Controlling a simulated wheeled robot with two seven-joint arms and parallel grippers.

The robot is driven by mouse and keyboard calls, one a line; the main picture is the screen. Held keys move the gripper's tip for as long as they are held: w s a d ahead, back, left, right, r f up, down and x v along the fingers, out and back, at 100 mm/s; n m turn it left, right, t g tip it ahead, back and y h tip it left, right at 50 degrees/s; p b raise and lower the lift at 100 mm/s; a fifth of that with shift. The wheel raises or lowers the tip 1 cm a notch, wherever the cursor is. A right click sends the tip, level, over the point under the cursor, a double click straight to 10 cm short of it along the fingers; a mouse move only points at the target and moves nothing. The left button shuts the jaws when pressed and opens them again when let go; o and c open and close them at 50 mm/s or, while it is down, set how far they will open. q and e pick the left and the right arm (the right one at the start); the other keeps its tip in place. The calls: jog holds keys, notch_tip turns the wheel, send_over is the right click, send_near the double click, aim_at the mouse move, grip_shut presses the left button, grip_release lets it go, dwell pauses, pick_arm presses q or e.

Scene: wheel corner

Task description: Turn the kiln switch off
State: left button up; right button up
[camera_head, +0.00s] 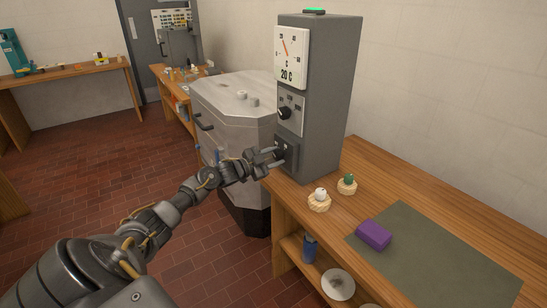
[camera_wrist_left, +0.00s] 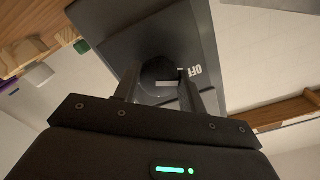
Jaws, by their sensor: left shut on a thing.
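The grey control box (camera_head: 330,100) stands on the wooden bench beside the pale grey kiln (camera_head: 235,95). Low on its front is the dark round kiln switch (camera_head: 286,147), partly hidden by my left gripper (camera_head: 276,156). In the left wrist view the fingers of my left gripper (camera_wrist_left: 160,92) stand on both sides of the switch (camera_wrist_left: 158,72), shut on it. An "OFF" label (camera_wrist_left: 195,71) shows beside the switch, near one finger. A light bar marks the knob, but I cannot tell its exact setting. My right gripper is not in view.
Above the switch are a selector knob (camera_head: 285,113) and a dial reading 20 C (camera_head: 291,58). A green lamp (camera_head: 314,11) glows on top.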

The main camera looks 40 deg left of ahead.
pick_arm(q)
jog(key=o, duration=0.8)
jog(key=shift+o, duration=0.9)
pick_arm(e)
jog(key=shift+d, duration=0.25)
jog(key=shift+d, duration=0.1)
pick_arm(q)
jog(key=v, duration=1.1)
jog(key=shift+b, duration=0.4)
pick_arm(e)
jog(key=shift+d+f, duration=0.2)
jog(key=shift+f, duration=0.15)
